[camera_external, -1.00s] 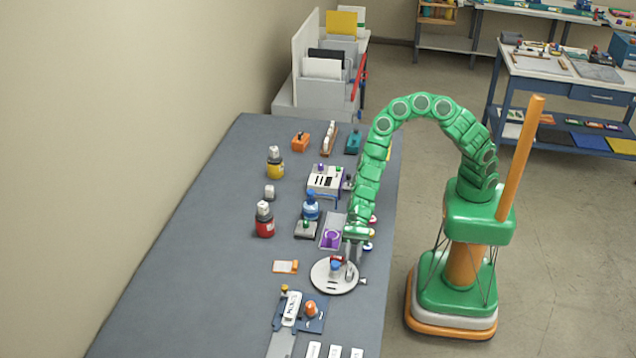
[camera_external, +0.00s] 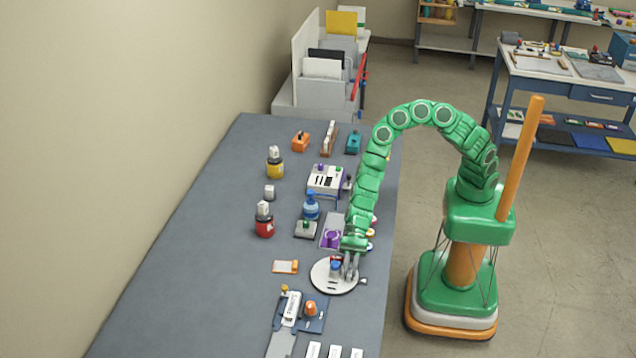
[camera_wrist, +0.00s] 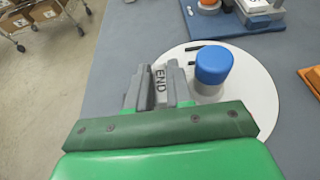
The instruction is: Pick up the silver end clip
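The silver end clip (camera_wrist: 160,84), marked END, stands between the two fingers of my gripper (camera_wrist: 157,90) in the wrist view. My fingers lie on either side of it, and I cannot tell whether they press on it. In the external view my gripper (camera_external: 350,268) points down at the white round plate (camera_external: 322,284), and the clip is mostly hidden by the fingers. The plate (camera_wrist: 262,95) also shows in the wrist view. A blue-capped white post (camera_wrist: 213,66) stands on it just right of my right finger.
An orange-and-white block (camera_external: 285,267) lies left of the plate. A blue fixture with an orange knob (camera_external: 310,308) stands in front of it, and a purple piece in a grey tray (camera_external: 331,238) lies behind. The table's left side is mostly clear.

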